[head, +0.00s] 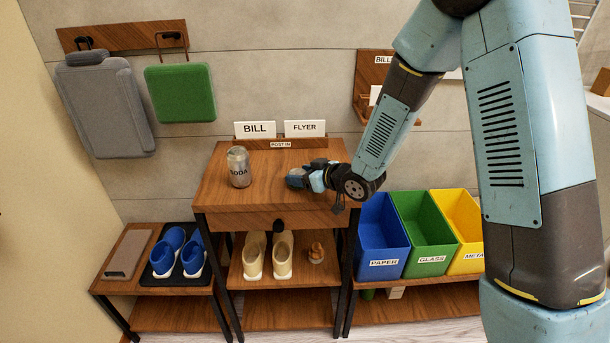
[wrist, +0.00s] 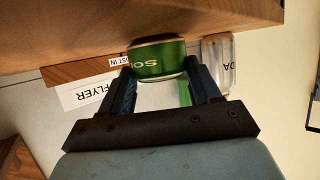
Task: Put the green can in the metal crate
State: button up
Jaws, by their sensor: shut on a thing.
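The green can (wrist: 158,60) shows in the wrist view between my two fingers, by the wooden top. My gripper (wrist: 158,72) is shut on it. In the head view my gripper (head: 302,179) is low over the right half of the wooden stand's top (head: 262,185), and the can is hidden there. I cannot tell whether the can still touches the top. The metal crate is the yellow one (head: 466,218) at the right end of the crate row, its label partly covered by my arm.
Bill (head: 256,129) and flyer (head: 305,128) cards stand behind. The blue paper crate (head: 380,235) and green glass crate (head: 425,230) sit left of the metal crate.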

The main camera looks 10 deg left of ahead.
jog(key=o, duration=1.1)
jog(key=shift+f, duration=0.1)
jog(key=v, duration=1.2)
